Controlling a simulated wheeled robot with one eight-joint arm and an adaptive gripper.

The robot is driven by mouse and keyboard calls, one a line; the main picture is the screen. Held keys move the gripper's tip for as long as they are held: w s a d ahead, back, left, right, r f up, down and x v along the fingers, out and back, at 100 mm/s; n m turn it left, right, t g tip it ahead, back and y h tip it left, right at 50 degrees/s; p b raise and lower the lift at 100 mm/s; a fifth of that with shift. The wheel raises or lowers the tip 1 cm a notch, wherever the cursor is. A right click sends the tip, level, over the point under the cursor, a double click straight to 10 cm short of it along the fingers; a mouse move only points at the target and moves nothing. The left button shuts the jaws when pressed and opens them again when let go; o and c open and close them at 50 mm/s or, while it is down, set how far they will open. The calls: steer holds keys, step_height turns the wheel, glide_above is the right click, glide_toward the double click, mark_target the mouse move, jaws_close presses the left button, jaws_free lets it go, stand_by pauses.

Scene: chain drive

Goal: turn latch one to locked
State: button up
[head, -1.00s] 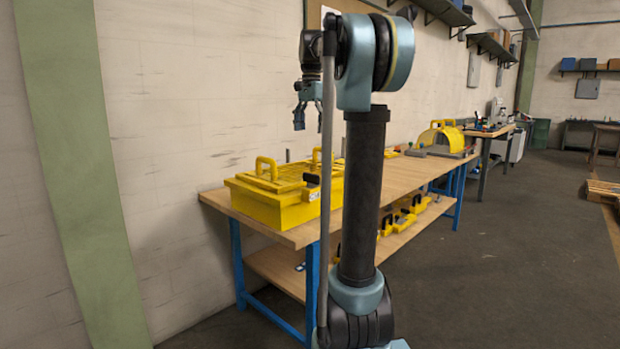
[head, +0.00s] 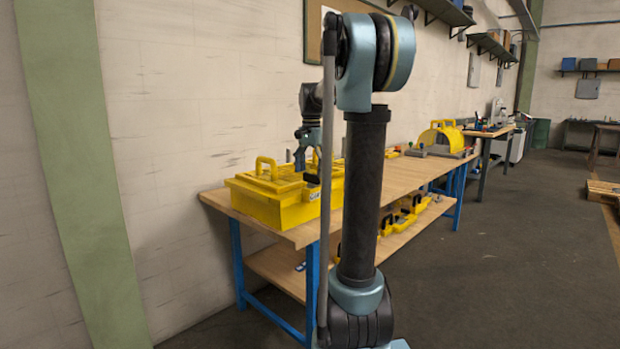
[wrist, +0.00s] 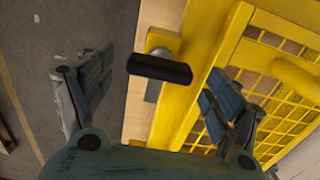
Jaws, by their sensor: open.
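A yellow guard box (head: 268,208) with a mesh lid and yellow handles sits on the near end of the wooden bench. A latch with a black bar handle (wrist: 160,68) is on the box's edge in the wrist view, its bar lying nearly crosswise. I cannot read which latch number it is. My gripper (wrist: 157,66) is open, with one finger on each side of the black bar and a gap to both.
The bench top (head: 395,181) is partly clear beyond the box. Another yellow guard (head: 440,136) stands farther along it. Several yellow parts (head: 402,215) lie on the lower shelf. The wall is close behind the bench.

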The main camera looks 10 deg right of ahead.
steer(key=shift+f, duration=1.05)
steer(key=c, duration=1.1)
steer(key=shift+o, duration=0.2)
